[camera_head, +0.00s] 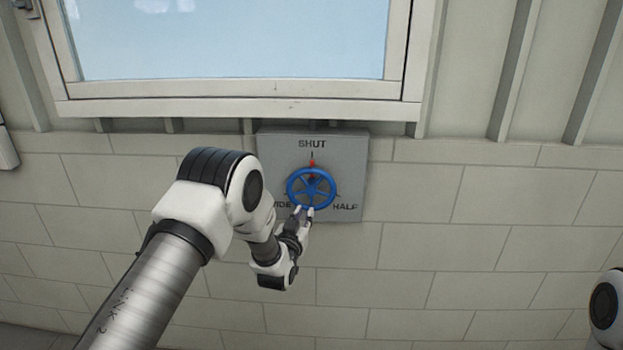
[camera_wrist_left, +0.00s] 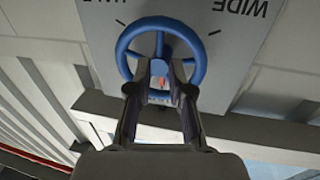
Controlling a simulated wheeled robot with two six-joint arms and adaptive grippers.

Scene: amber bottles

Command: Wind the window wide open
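The blue handwheel (camera_head: 311,187) is mounted on a grey panel (camera_head: 350,150) marked SHUT at the top, HALF at lower right and WIDE at lower left. A red mark (camera_head: 312,163) sits at the wheel's top, under SHUT. My left gripper (camera_head: 304,209) is at the wheel's lower edge. In the left wrist view the panel is upside down, and the gripper (camera_wrist_left: 160,68) has its fingertips apart in front of the wheel (camera_wrist_left: 124,52). Whether they touch it is unclear. The window (camera_head: 240,88) is above the panel. My right gripper is out of view.
A pale block wall (camera_head: 480,250) surrounds the panel, with vertical ribs (camera_head: 515,70) above on the right. The window frame's lower edge is just above the panel. The space right of the panel is clear. Part of my right arm shows at the right edge.

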